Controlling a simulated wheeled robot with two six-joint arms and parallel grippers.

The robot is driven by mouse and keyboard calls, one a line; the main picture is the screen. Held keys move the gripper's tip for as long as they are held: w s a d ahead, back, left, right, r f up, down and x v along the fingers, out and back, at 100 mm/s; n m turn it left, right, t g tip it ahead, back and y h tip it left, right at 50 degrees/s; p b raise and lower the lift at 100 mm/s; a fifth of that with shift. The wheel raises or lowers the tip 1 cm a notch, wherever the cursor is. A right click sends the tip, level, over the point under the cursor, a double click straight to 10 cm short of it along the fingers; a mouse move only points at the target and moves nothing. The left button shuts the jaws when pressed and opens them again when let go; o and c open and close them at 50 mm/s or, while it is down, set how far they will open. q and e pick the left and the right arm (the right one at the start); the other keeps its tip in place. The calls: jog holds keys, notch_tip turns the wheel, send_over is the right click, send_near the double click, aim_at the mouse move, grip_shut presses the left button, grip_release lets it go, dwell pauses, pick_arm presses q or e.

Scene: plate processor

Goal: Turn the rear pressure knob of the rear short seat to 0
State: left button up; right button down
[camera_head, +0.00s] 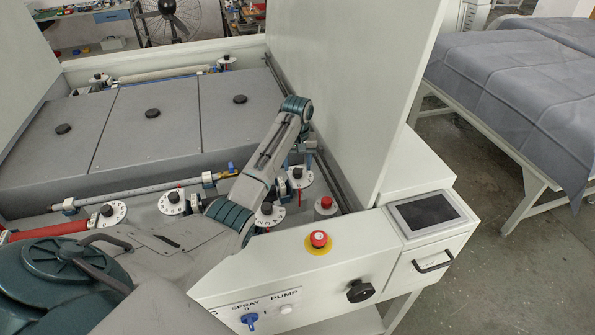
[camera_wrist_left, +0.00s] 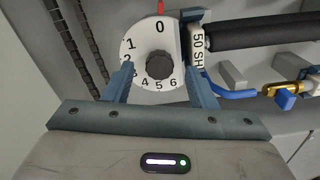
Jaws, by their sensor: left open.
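In the left wrist view, a white dial with black numbers (camera_wrist_left: 146,42) has a dark round knob (camera_wrist_left: 160,65) at its centre. The 0 is at the top, close below a red pointer (camera_wrist_left: 160,7). My left gripper (camera_wrist_left: 158,70) is open, with one blue finger on each side of the knob; I cannot tell whether they touch it. In the head view, my left gripper (camera_head: 307,149) is above the right end of the machine, beside a white dial (camera_head: 299,180) with a dark knob. The arm partly hides that area. My right gripper is not in view.
Other dials stand close by, one (camera_head: 269,214) beside my arm and one (camera_head: 173,203) further left. A tall white panel (camera_head: 375,90) rises to the right. In the left wrist view, a label plate (camera_wrist_left: 198,50), black hose (camera_wrist_left: 255,28) and blue valve (camera_wrist_left: 285,100) are right of the dial.

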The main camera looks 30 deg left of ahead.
aim_at(298, 171)
pick_arm(q)
notch_tip(298, 171, up, 4)
jog(key=shift+w+f+b, duration=0.1)
jog(key=shift+b, duration=0.65)
jog(key=shift+r+p, duration=1.4)
jog(key=shift+r, duration=0.75)
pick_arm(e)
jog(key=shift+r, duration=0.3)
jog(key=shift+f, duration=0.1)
